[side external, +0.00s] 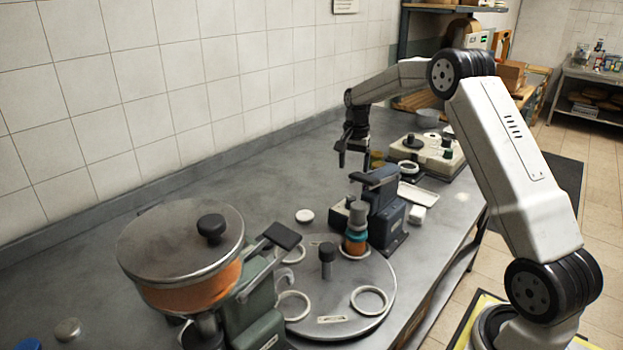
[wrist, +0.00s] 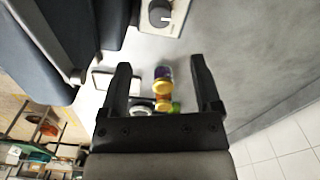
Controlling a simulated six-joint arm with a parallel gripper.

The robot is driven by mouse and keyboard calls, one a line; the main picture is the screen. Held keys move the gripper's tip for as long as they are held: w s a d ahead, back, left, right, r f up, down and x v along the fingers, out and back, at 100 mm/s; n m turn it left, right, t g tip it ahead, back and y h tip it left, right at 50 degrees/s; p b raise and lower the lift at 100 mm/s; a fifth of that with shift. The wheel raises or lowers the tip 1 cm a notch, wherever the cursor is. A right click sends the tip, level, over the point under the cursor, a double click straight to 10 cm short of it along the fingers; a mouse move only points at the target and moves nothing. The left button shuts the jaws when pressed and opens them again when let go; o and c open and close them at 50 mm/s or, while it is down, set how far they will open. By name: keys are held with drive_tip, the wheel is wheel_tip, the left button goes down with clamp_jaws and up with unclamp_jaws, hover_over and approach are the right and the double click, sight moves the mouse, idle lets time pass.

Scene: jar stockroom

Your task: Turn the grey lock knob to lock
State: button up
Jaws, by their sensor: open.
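A round dark grey knob (wrist: 160,13) sits on a small cream panel (wrist: 176,22), cut off by the top edge of the wrist view. I take it for the lock knob; its turned position is too small to read. My gripper (side external: 353,160) hangs above the bench behind the press. It also shows in the wrist view (wrist: 160,66), jaws apart and empty, with the knob beyond the fingertips.
A round turntable (side external: 375,325) holds a jar (side external: 355,240) and white rings. The press's lever and body stand close to my gripper. Small jars (wrist: 163,87) and a white tray (wrist: 101,80) lie below my gripper. Bare bench lies towards the wall.

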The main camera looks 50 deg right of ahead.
wheel_tip(320, 180, up, 15)
drive_tip(key=s+a+r+n, duration=0.2)
drive_tip(key=a+n, duration=0.1)
drive_tip(key=a, duration=0.6)
drive_tip(key=shift+s+a+n+t, duration=0.35)
drive_tip(key=shift+s+n+t, duration=0.05)
idle(0.6)
drive_tip(key=shift+r, duration=0.1)
drive_tip(key=m, duration=0.4)
hover_over(351, 198)
drive_tip(key=shift+g, duration=0.4)
wheel_tip(351, 198, down, 21)
drive_tip(key=shift+d, duration=0.1)
drive_tip(key=shift+f, duration=3.85)
